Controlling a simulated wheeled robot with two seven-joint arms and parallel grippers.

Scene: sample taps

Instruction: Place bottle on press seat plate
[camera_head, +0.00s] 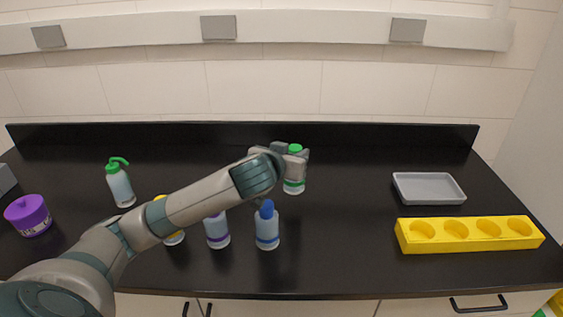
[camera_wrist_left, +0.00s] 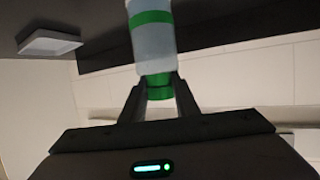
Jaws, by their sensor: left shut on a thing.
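A clear bottle with a green cap and green band (camera_head: 293,186) is at the middle of the counter in the head view. My left gripper (camera_head: 293,153) is shut on it near its cap. In the left wrist view the fingers of my left gripper (camera_wrist_left: 160,84) close on the green cap or neck of the bottle (camera_wrist_left: 152,42). The bottle looks about upright in the head view; whether its base touches the counter I cannot tell. I cannot pick out a press seat plate with certainty. My right gripper is not in view.
Blue-capped (camera_head: 267,228), purple-banded (camera_head: 217,232) and yellow-capped (camera_head: 173,237) bottles stand near the front, partly behind my arm. A green wash bottle (camera_head: 121,186) and purple jar (camera_head: 29,216) are left. A grey tray (camera_head: 428,188) and yellow holed rack (camera_head: 468,236) are right. Between, the counter is clear.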

